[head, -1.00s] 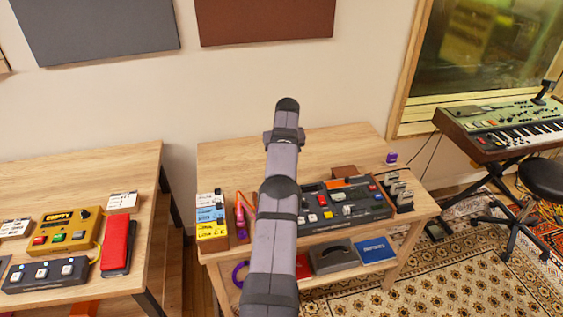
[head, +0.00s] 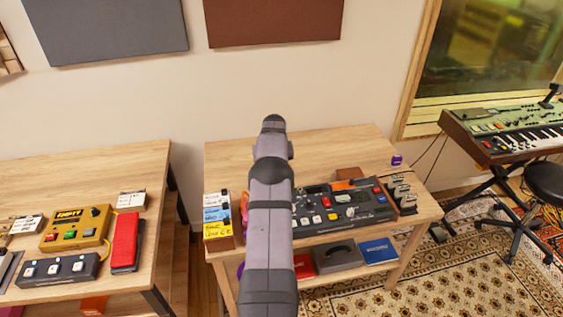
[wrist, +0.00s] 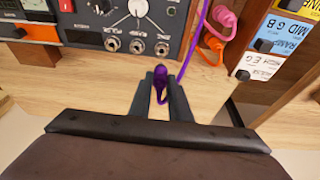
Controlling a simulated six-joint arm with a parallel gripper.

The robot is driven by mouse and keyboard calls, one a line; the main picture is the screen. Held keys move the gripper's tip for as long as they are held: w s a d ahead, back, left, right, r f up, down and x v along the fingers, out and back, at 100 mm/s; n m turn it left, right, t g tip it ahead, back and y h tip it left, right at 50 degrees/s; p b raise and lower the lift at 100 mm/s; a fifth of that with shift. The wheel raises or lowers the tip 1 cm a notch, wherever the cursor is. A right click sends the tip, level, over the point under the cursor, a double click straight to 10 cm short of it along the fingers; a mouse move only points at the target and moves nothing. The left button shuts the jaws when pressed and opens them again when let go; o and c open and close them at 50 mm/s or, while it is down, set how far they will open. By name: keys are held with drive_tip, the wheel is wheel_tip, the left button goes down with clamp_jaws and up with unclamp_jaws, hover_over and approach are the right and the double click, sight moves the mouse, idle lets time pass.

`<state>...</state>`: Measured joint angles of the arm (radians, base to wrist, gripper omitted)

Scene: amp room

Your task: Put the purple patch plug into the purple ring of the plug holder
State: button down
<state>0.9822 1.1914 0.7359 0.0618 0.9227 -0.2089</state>
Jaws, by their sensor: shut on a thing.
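The purple patch plug (wrist: 160,79) stands between the fingers of my gripper (wrist: 163,82) in the wrist view. My gripper is shut on it, near the front face of the console. A purple cable (wrist: 196,36) shows just to the right. A pink plug (wrist: 222,16) and an orange plug (wrist: 212,42) lie further right, beside the labelled blocks. In the head view my arm covers my gripper and the held plug. I cannot make out the plug holder or its purple ring clearly in either view.
The dark console (head: 345,205) with knobs and jacks (wrist: 137,46) stands on the wooden table (head: 310,150). Labelled blocks (head: 217,215) stand at the table's left edge. A small purple item (head: 397,160) sits at the back right.

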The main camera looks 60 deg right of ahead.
drive_tip(key=a+f+p, duration=0.1)
drive_tip(key=a+p, duration=0.1)
drive_tip(key=a, duration=0.7)
drive_tip(key=s+a+f+p, duration=0.1)
drive_tip(key=a+f+p, duration=0.1)
drive_tip(key=a, duration=0.6)
drive_tip(key=shift+s+a+p, duration=0.25)
drive_tip(key=shift+a+p, duration=0.1)
drive_tip(key=shift+p, duration=0.35)
drive_tip(key=shift+f, duration=0.2)
drive_tip(key=shift+f+b, duration=1.4)
drive_tip(key=shift+f, duration=0.65)
drive_tip(key=shift+f+b, duration=1.4)
drive_tip(key=shift+b, duration=0.1)
idle(0.5)
idle(0.3)
drive_tip(key=c, duration=1.6)
unclamp_jaws()
